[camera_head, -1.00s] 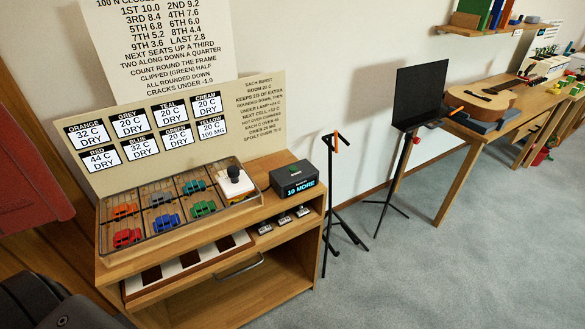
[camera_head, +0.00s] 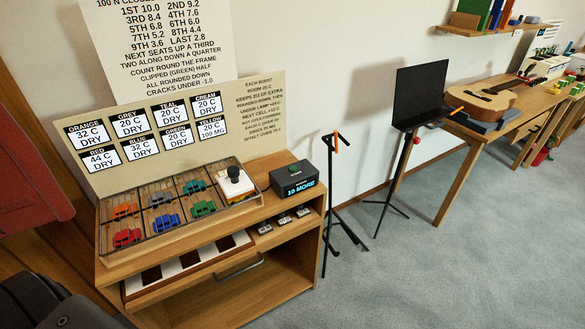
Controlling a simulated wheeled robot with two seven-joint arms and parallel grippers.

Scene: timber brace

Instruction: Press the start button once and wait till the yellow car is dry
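A dark box (camera_head: 294,185) on the right end of the wooden cabinet has a lit display reading "10 MORE". A small green button (camera_head: 295,172) sits on its top. A wire-covered tray holds cars in cells: orange (camera_head: 125,211), grey, teal, red, blue (camera_head: 166,222) and green. A white unit with a black knob (camera_head: 233,175) stands over the tray's right end; I cannot make out the yellow car there. The yellow card (camera_head: 211,128) on the board behind reads 20 C, 100 MG; the other cards read DRY. Neither gripper is in view.
The cabinet has an open shelf with small white-labelled items (camera_head: 283,220) and a drawer handle. Black stands (camera_head: 333,200) are to its right, then a desk with a guitar (camera_head: 484,103). Grey carpet (camera_head: 440,260) is clear in front. A red object (camera_head: 30,190) is at the left.

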